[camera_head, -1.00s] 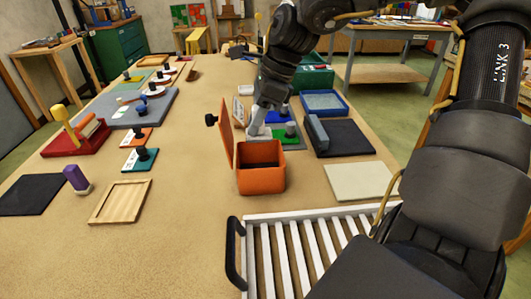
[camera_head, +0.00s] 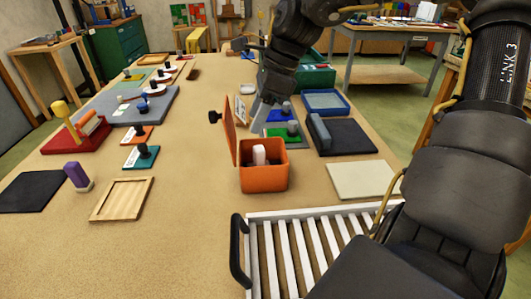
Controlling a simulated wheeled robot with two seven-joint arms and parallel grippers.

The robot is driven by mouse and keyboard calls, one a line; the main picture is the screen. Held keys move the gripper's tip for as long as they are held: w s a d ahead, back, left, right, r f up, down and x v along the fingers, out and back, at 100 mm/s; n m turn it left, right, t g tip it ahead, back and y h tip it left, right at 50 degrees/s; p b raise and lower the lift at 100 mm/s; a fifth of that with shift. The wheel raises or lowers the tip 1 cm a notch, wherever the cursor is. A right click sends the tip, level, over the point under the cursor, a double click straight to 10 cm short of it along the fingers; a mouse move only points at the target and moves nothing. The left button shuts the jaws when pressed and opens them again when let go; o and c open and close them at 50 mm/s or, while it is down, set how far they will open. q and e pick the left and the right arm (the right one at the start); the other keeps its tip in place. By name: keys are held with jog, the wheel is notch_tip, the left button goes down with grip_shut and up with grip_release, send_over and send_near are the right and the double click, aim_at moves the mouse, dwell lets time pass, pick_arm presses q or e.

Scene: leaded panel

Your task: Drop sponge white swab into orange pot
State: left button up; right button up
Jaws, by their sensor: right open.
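The orange pot (camera_head: 263,180) stands open on the table at the middle of the head view, its lid (camera_head: 229,135) tipped up at its left side. The white swab (camera_head: 259,154) is in the pot's mouth, upright, with its pale top showing above the rim. Its lower end is hidden inside. My right gripper (camera_head: 262,114) is just behind and above the pot, open and apart from the swab; its fingertips are small and partly unclear. My left gripper is not in view.
Green and blue stamp-like pads (camera_head: 286,132) lie behind the pot. A dark pad with a grey block (camera_head: 318,130) and a cream tile (camera_head: 362,179) lie to the right. A white slatted rack (camera_head: 300,250) is in front. Bare table lies left of the pot.

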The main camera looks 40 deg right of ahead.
jog(key=v, duration=0.9)
jog(key=shift+s+d+f+p, duration=0.25)
jog(key=shift+d+p, duration=0.05)
jog(key=shift+d, duration=0.05)
